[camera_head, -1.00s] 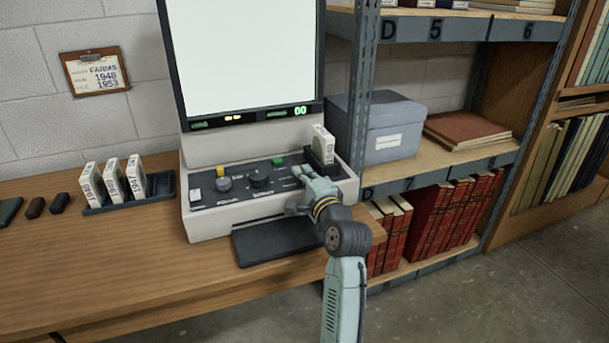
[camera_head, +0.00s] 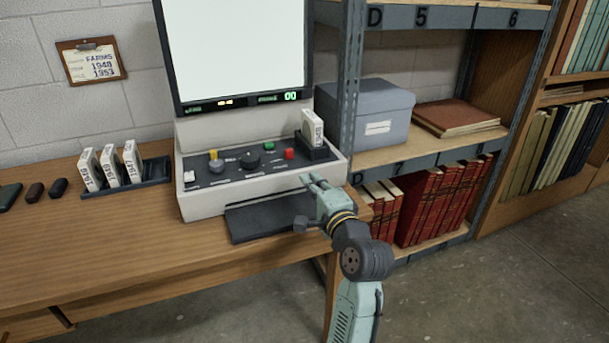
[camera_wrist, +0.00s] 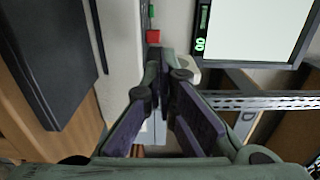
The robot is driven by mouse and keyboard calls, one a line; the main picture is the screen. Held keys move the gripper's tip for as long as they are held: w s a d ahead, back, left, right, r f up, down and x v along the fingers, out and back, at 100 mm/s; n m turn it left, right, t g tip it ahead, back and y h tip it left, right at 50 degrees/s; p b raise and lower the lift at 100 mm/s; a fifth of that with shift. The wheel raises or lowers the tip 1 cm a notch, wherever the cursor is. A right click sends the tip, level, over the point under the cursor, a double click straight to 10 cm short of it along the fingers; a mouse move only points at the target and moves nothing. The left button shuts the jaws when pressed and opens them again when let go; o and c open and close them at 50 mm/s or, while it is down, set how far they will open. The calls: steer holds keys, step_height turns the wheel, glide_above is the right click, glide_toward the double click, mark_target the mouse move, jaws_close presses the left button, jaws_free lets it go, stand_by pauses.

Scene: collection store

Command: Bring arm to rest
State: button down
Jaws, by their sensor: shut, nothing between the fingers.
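My gripper (camera_head: 306,179) is shut and empty in the head view, in front of the right part of the microfilm reader's control panel (camera_head: 228,174) and apart from its buttons. In the wrist view my gripper's fingers (camera_wrist: 160,54) meet at the tips, near the red button (camera_wrist: 153,37). The red button also shows in the head view (camera_head: 289,154), right of the green button (camera_head: 268,145). The reader's screen (camera_head: 237,45) is lit white and blank. A white film box (camera_head: 312,128) stands upright in a dark holder at the panel's right end.
Several white boxes (camera_head: 131,163) stand in a dark tray left of the reader. A dark plate (camera_head: 262,220) lies before it. Steel shelving (camera_head: 349,90) with a grey box (camera_head: 372,112) and red volumes (camera_head: 418,205) stands close on the right. Open floor (camera_head: 440,290) lies at lower right.

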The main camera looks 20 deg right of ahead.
steer(key=shift+s, duration=0.75)
